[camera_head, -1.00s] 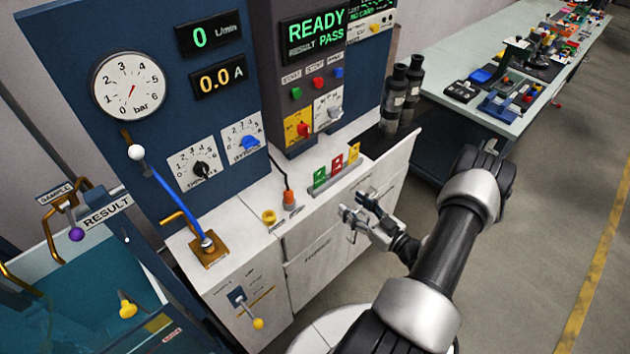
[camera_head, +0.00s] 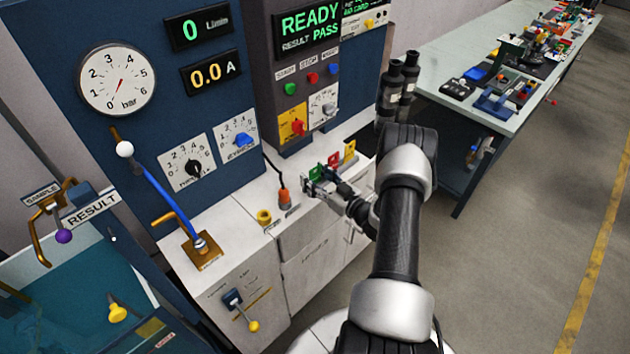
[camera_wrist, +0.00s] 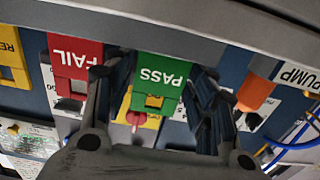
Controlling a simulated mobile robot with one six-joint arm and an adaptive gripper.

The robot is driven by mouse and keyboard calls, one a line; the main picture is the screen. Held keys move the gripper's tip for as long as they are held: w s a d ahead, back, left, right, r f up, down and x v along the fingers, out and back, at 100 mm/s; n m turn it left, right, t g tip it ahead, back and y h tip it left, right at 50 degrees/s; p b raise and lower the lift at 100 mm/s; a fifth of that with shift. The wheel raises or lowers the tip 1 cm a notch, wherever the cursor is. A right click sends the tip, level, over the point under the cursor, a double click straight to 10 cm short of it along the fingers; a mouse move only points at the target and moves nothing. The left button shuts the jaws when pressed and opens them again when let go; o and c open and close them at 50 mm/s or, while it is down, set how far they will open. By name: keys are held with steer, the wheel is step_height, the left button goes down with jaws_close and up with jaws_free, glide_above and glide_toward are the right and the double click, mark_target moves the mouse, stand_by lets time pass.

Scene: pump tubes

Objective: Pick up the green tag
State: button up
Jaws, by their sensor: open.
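The green tag (camera_wrist: 162,76) reads PASS, upside down in the wrist view, and stands upright in a rack on the white counter. In the head view the green tag (camera_head: 316,173) shows partly behind my gripper (camera_head: 322,187). In the wrist view my gripper (camera_wrist: 158,95) is open, with one finger on each side of the green tag. I cannot tell whether the fingers touch it. A red FAIL tag (camera_wrist: 75,60) stands beside it, close to the left finger in the wrist view.
A yellow tag (camera_wrist: 12,55) stands beyond the red one. An orange plug (camera_head: 284,198) and a yellow ring (camera_head: 264,216) sit on the counter left of the tags. The test panel rises behind.

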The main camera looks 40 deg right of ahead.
steer(key=shift+w, duration=0.25)
steer(key=shift+c, duration=0.4)
steer(key=c, duration=0.6)
steer(key=shift+o, duration=0.2)
steer(key=shift+r, duration=0.1)
step_height(320, 180, up, 20)
steer(key=p, duration=0.4)
steer(key=shift+p, duration=0.4)
